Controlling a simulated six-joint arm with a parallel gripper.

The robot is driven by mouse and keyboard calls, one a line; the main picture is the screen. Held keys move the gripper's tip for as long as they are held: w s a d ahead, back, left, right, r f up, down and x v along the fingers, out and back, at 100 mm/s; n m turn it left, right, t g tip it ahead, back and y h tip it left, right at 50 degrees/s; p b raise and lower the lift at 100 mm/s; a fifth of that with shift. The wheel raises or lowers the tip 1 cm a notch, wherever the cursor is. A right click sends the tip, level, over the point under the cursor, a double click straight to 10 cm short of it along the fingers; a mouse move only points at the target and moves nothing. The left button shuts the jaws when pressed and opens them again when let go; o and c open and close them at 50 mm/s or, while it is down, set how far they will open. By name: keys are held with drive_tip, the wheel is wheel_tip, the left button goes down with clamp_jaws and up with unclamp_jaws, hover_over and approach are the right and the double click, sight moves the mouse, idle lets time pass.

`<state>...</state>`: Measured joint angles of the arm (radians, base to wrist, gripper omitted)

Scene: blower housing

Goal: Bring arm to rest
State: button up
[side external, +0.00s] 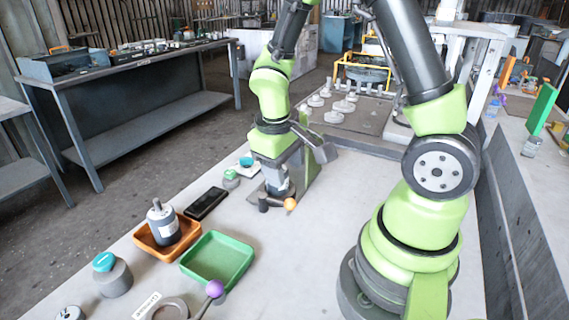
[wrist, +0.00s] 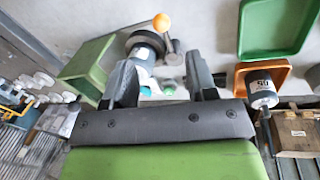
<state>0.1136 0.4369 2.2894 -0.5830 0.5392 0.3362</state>
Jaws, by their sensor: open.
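My gripper (side external: 277,182) points down over the light table, beside a crank-like part with an orange ball knob (side external: 290,204). In the wrist view, my gripper's two grey fingers (wrist: 163,82) are spread apart with nothing clamped between them. The orange knob (wrist: 161,22) and a dark and light cylindrical body (wrist: 145,45) show just beyond the fingertips. From these views I cannot tell whether the fingers touch the cylinder. A green upright part (side external: 306,178) stands behind my gripper, partly hidden.
An orange tray (side external: 145,243) holds a grey motor (side external: 162,224). A green tray (side external: 243,256) is empty. A black phone-like slab (side external: 206,203), a grey cylinder with a teal top (side external: 113,277) and a purple ball knob (side external: 215,289) lie nearby. Several pale parts stand on a grey board (side external: 355,118) behind.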

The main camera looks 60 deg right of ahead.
drive_tip(key=shift+r, duration=0.15)
drive_tip(key=s+a+r+m+t+y, duration=0.1)
drive_tip(key=s+a+r+t+y, duration=0.1)
drive_tip(key=r, duration=0.6)
drive_tip(key=s+a+r+t+y, duration=0.2)
drive_tip(key=s+a+r+t, duration=0.3)
drive_tip(key=r, duration=0.4)
drive_tip(key=shift+s+a+r+m+t, duration=0.15)
drive_tip(key=shift+s+a+m+t, duration=0.2)
drive_tip(key=shift+s+a, duration=0.45)
